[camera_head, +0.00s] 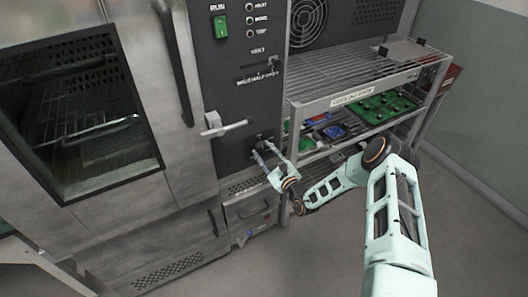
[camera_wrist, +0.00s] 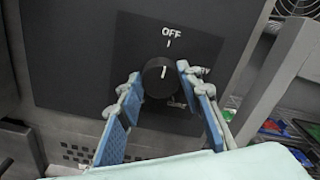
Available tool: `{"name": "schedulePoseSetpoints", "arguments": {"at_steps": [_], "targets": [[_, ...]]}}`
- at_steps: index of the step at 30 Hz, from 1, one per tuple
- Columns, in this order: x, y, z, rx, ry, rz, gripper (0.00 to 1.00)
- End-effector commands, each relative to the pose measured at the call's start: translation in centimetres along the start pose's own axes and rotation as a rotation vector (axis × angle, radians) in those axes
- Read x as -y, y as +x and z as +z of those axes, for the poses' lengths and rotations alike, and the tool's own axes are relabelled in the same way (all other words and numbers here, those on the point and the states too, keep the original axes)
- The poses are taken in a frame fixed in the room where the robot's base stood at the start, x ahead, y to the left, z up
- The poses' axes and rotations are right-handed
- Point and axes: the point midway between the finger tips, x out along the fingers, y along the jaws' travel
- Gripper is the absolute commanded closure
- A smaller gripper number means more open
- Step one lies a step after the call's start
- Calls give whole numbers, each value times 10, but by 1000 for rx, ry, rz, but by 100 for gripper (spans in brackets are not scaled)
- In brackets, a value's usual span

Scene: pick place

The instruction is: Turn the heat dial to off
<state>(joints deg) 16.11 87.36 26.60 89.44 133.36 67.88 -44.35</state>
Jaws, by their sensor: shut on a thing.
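The heat dial (camera_wrist: 157,78) is a round black knob on a dark panel in the wrist view. The word OFF and a short white tick are printed above it. The white line on the dial points roughly up, close to the tick. My gripper (camera_wrist: 158,84) has its two blue-padded fingers on either side of the dial and is shut on it.
A metal lever handle (camera_head: 223,125) sticks out just upper left of my gripper. The oven door (camera_head: 180,130) is at left. A wire shelf rack (camera_head: 350,98) with green boards (camera_head: 385,107) stands close at right. The floor (camera_head: 310,255) in front is clear.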

Motion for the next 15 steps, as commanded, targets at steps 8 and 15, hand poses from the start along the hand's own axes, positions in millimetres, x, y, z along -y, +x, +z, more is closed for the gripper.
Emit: {"name": "schedulePoseSetpoints", "arguments": {"at_steps": [8,15], "targets": [[0,0,0,0,-37,0,91],[0,0,0,0,-39,0,91]]}}
